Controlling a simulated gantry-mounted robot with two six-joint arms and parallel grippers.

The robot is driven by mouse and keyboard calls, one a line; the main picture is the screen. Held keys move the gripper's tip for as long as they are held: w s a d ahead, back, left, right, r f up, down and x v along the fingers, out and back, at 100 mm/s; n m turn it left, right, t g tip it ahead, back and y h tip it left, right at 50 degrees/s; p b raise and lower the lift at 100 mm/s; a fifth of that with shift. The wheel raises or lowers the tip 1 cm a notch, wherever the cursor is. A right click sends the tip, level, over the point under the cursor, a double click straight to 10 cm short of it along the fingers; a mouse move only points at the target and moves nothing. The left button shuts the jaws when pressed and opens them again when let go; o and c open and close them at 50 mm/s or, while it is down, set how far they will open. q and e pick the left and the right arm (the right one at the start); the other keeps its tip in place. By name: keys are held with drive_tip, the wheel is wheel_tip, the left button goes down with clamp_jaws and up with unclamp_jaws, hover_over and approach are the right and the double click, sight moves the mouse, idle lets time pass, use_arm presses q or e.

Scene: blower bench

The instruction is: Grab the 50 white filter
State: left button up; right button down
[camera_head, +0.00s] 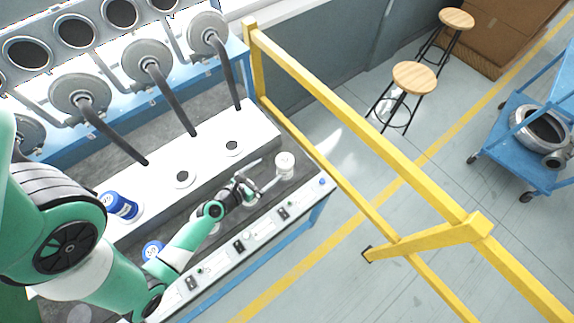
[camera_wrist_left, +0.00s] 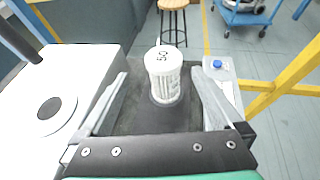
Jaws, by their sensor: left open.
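The white filter (camera_head: 285,166) stands upright near the right end of the bench, in the grey channel beside the white raised block. In the left wrist view the white filter (camera_wrist_left: 165,80) shows "50" on its top and ribbed sides. My left gripper (camera_head: 267,172) is open and points at it. In the left wrist view the filter shows between the two fingers, near their tips, with a gap on each side. Nothing is held. My right gripper is not in view.
A blue filter (camera_head: 121,206) sits on the white block (camera_head: 207,158), and another blue one (camera_head: 152,250) is partly behind my arm. A control strip with a blue button (camera_head: 322,182) runs along the front. A yellow rail (camera_head: 350,120) stands right of the bench. Hoses hang above.

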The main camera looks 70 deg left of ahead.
sight(288, 156)
use_arm(q)
drive_tip(key=x, duration=0.5)
drive_tip(key=shift+w+r, duration=0.1)
drive_tip(key=b+x, duration=0.2)
drive_tip(key=x, duration=0.3)
drive_tip(key=shift+d+f, duration=0.15)
drive_tip(key=shift+f, duration=0.1)
drive_tip(key=c, duration=1.3)
drive_tip(key=shift+c, duration=0.2)
drive_tip(key=shift+r, duration=0.1)
drive_tip(key=shift+r+p, duration=0.6)
drive_tip(key=shift+p, duration=0.15)
drive_tip(key=r+p, duration=0.3)
drive_tip(key=shift+w+d, duration=0.1)
drive_tip(key=shift+d, duration=0.2)
drive_tip(key=w+d+p, duration=0.4)
drive_tip(key=d+p, duration=0.1)
drive_tip(key=d, duration=1.2)
drive_tip(key=shift+w+f, duration=0.2)
drive_tip(key=shift+f, duration=0.25)
